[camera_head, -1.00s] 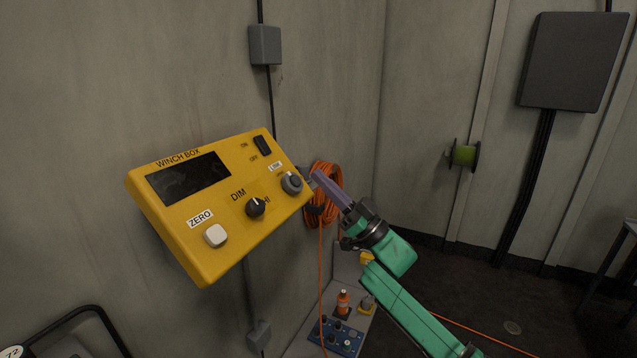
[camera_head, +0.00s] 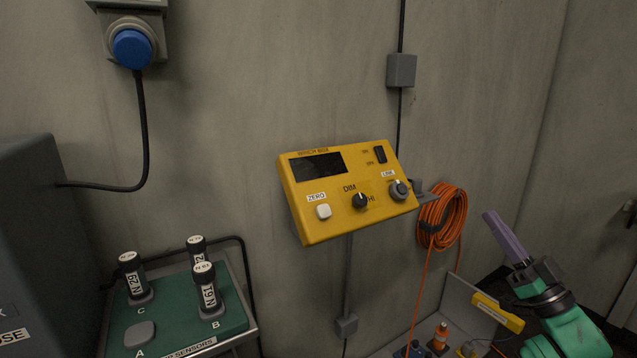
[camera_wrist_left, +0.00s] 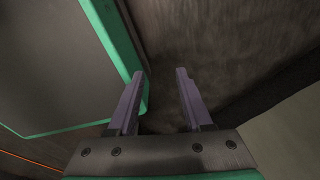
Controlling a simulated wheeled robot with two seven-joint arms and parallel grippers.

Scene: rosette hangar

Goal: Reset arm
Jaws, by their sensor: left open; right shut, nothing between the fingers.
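My right gripper (camera_head: 503,237) is at the right of the head view, on a green arm. Its purple fingers are together with nothing between them, pointing up and left. It is in front of the wall, right of the orange cable coil and apart from the yellow winch box (camera_head: 333,216). The winch box has a dark display, a white ZERO button, a DIM knob, a grey knob and a black switch. My left gripper (camera_wrist_left: 160,78) shows only in the left wrist view. Its two purple fingers are spread, with nothing between them.
An orange cable coil (camera_head: 432,235) hangs right of the winch box. A green sensor tray (camera_head: 172,325) with three black-capped cylinders stands at the lower left. A grey cabinet (camera_head: 40,230) is at the left edge. A blue plug (camera_head: 132,48) is on the wall above. Small items crowd the lower right.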

